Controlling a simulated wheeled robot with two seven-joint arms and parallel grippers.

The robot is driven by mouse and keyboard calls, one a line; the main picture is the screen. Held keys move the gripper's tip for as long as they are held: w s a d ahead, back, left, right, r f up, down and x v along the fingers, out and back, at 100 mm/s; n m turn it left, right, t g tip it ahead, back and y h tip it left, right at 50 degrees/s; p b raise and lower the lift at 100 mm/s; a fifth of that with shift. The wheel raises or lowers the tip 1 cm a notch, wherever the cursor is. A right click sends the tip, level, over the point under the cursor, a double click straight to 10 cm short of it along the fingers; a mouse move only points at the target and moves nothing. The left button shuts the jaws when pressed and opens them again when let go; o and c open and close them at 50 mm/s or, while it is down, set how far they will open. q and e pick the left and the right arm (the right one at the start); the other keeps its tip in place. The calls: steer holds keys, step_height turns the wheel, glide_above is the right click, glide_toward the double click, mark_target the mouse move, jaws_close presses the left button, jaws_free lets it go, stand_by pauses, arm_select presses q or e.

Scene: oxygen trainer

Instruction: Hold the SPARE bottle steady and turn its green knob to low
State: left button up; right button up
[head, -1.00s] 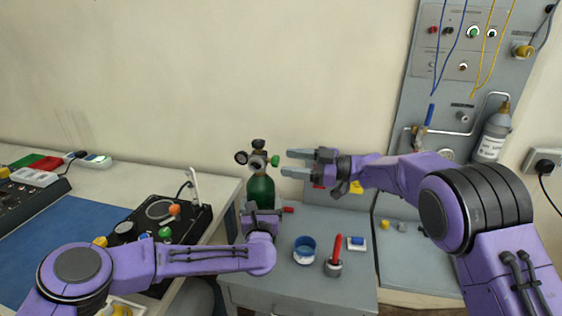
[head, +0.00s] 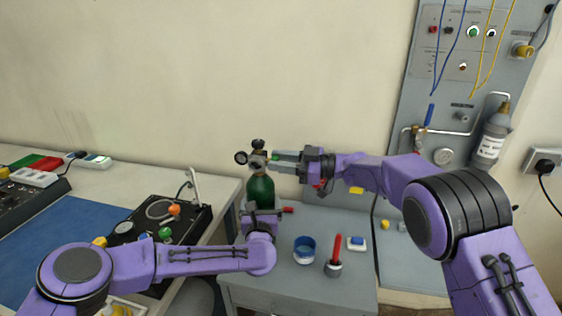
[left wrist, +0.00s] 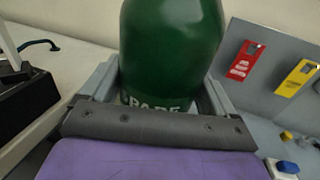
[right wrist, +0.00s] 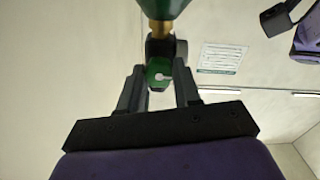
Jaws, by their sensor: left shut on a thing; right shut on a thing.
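The green SPARE bottle (head: 260,190) stands upright on the grey cabinet, against the wall. In the left wrist view its green body (left wrist: 172,45) fills the middle, with part of its white lettering showing above the gripper. My left gripper (head: 262,208) is shut around the lower part of the bottle. The green knob (head: 275,157) sticks out to the right of the regulator at the bottle's top. My right gripper (head: 276,161) comes from the right and is shut on the knob. In the right wrist view the knob (right wrist: 157,73) sits between the fingers, which partly hide it.
A round gauge (head: 241,157) sits on the regulator's left. A blue cup (head: 304,248), a red-handled tool (head: 337,245) and a small blue-and-white box (head: 356,243) stand on the cabinet (head: 285,270). A black device (head: 160,225) is on the left bench. A tall panel (head: 455,115) stands right.

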steer(key=shift+w+d+f+m, duration=0.1)
steer(key=shift+w+m, duration=0.05)
steer(key=shift+m, duration=4.25)
steer(key=shift+w+d+f+m, duration=0.1)
steer(key=shift+m, duration=4.3)
steer(key=o, duration=1.1)
steer(key=shift+c, duration=0.2)
